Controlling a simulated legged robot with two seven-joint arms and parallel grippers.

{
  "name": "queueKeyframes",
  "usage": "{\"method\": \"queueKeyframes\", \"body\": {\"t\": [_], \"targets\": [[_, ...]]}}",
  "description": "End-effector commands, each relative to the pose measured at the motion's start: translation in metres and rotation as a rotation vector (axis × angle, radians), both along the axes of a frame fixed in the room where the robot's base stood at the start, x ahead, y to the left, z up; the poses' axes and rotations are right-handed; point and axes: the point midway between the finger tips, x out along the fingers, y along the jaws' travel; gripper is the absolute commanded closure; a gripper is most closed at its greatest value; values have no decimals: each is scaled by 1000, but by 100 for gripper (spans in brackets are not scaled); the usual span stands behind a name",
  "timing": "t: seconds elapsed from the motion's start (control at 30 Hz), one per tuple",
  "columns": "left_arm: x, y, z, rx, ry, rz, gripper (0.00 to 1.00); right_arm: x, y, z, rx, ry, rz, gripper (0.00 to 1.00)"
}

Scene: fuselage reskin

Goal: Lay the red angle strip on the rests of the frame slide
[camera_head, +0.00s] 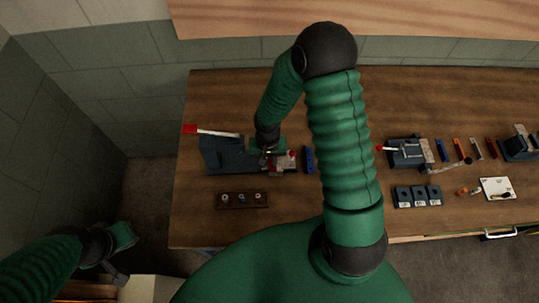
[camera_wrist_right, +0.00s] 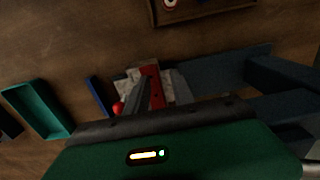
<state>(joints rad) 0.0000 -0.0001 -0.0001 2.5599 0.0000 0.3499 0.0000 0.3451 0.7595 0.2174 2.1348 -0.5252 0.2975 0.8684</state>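A red strip (camera_wrist_right: 151,73) lies on a pale, speckled part (camera_wrist_right: 133,74) of a small fixture (camera_head: 284,163) on the left half of the table. I take it for the red angle strip and the fixture for the frame slide. My right gripper (camera_head: 269,149) is low over this fixture, pointing down. In the wrist view its fingers (camera_wrist_right: 160,84) appear apart, with red and pale surface between them. Whether a finger touches the strip, and how it sits on the rests, cannot be told. My left gripper (camera_head: 117,277) is off the table at lower left; its fingers are unclear.
A dark grey block (camera_head: 226,157) with a red-ended lever stands left of the fixture, and a blue bar (camera_head: 308,159) right of it. A brown holder (camera_head: 241,200) lies in front. Another fixture (camera_head: 406,154), several strips, dark blocks (camera_head: 417,196) and a white card (camera_head: 496,188) occupy the right.

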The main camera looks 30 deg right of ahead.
Motion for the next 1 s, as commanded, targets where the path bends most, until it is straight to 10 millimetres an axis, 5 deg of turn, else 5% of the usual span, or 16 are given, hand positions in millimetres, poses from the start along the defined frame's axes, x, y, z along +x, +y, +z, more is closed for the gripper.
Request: {"method": "queueKeyframes", "body": {"t": [0.2, 0.43, 1.0], "targets": [[0, 0, 0, 0, 0, 0, 100, 1, -1, -1, -1, -1, -1, 72], [0, 0, 0, 0, 0, 0, 100, 0, -1, -1, -1, -1, -1, 100], [0, 0, -1, 0, 0, 0, 100, 1, -1, 2, 0, -2, -2, 100]]}}
